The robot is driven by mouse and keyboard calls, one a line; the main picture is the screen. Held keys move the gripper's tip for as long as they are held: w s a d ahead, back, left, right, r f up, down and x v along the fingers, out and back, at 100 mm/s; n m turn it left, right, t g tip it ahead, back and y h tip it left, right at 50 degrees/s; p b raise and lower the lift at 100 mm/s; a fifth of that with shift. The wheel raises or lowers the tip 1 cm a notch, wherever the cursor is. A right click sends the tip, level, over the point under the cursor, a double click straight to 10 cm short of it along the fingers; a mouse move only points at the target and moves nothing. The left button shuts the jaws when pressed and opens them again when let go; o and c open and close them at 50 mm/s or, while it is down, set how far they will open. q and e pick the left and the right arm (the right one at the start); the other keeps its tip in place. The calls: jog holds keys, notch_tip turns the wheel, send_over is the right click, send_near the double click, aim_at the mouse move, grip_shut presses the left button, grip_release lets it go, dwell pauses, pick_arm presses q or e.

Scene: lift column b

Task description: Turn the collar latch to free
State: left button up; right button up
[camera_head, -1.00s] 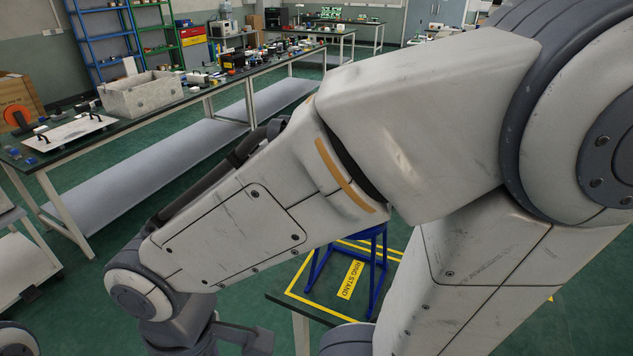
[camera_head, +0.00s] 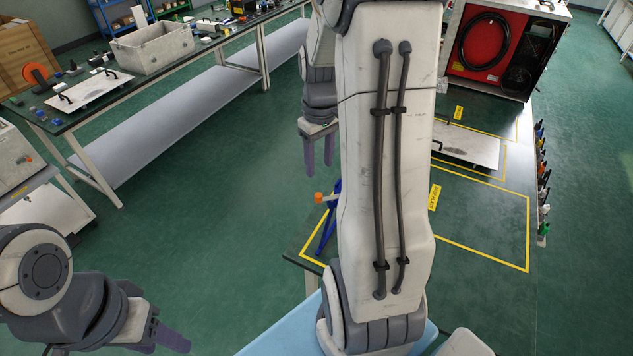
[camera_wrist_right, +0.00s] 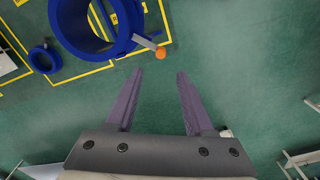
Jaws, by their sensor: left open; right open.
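The blue collar (camera_wrist_right: 118,47) shows as a thick blue ring at the top of the right wrist view. Its latch is a short grey lever (camera_wrist_right: 145,42) with an orange tip (camera_wrist_right: 160,53), pointing right and down from the ring. In the head view the orange tip (camera_head: 318,197) and a blue stand part (camera_head: 328,232) show beside my right arm, which hides the rest. My right gripper (camera_wrist_right: 159,72) is open and empty, its fingers apart from the tip. In the head view it (camera_head: 319,168) hangs above the orange tip. My left gripper (camera_head: 174,342) is open at the lower left, far from the collar.
A smaller blue ring (camera_wrist_right: 38,50) lies left of the collar. A cabinet with a red panel (camera_head: 476,48) and a white plate (camera_head: 470,146) stand on the table. Tools line its right edge. A long bench (camera_head: 150,88) runs along the left, with open green floor between.

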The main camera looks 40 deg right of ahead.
aim_at(319, 195)
notch_tip(319, 195, down, 10)
jog(key=shift+a+f+p, duration=0.1)
jog(key=shift+p, duration=0.85)
grip_shut()
